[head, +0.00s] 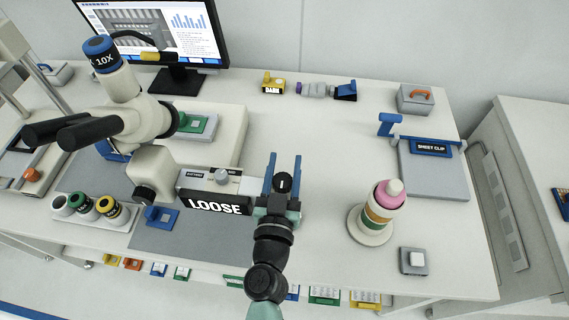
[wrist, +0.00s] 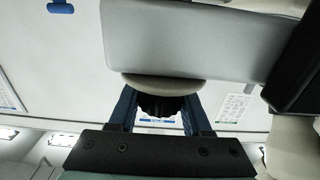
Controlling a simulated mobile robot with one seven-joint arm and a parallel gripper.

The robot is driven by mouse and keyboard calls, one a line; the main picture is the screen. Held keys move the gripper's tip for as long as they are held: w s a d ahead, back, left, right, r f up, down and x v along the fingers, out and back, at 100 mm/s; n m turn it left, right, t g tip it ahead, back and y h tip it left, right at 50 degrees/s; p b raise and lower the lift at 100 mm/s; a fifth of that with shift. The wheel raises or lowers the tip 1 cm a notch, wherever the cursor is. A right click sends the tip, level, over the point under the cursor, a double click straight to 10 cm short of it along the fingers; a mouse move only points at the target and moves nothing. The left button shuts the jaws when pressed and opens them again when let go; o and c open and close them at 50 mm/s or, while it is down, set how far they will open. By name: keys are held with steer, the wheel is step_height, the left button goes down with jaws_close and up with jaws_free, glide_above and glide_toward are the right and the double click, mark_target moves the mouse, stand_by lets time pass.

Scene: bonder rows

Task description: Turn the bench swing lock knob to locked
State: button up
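A black ribbed knob (head: 284,182) with a white mark sits at the right end of the grey lock housing by the microscope. The sign (head: 215,206) on the housing's front reads LOOSE. My gripper (head: 284,162) is at the knob, with one blue finger on each side of it. In the wrist view the knob (wrist: 160,106) sits under a pale round disc, between the fingers of my gripper (wrist: 159,102). The fingers are apart, with slight gaps seeming to show beside the knob. I cannot tell whether either finger touches it.
The microscope (head: 135,110) is further left. The bench top (head: 325,130) behind my gripper is clear.

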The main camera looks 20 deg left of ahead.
jaws_close()
steer(key=shift+r+h+p, duration=0.15)
steer(key=shift+h+p, duration=0.15)
steer(key=shift+p, duration=0.25)
steer(key=m+h+p, duration=0.3)
steer(key=h, duration=0.1)
steer(key=d+m+h+p, duration=0.1)
steer(key=m+h+p, duration=0.1)
steer(key=h+p, duration=0.2)
steer(key=shift+d+m, duration=0.15)
steer(key=shift+m, duration=0.25)
steer(key=shift+s+d+f+m+g+h+b, duration=0.15)
steer(key=shift+m+g+h, duration=0.1)
steer(key=shift+m+h, duration=0.45)
steer(key=shift+w+d+m+g+h+b, duration=0.1)
steer(key=shift+d+m+g+h+b, duration=0.2)
steer(key=shift+h, duration=0.75)
steer(key=shift+s+f+m+g+h+b, duration=0.1)
steer(key=shift+m+g+h, duration=0.15)
steer(key=shift+m+h, duration=0.5)
steer(key=shift+r, duration=0.1)
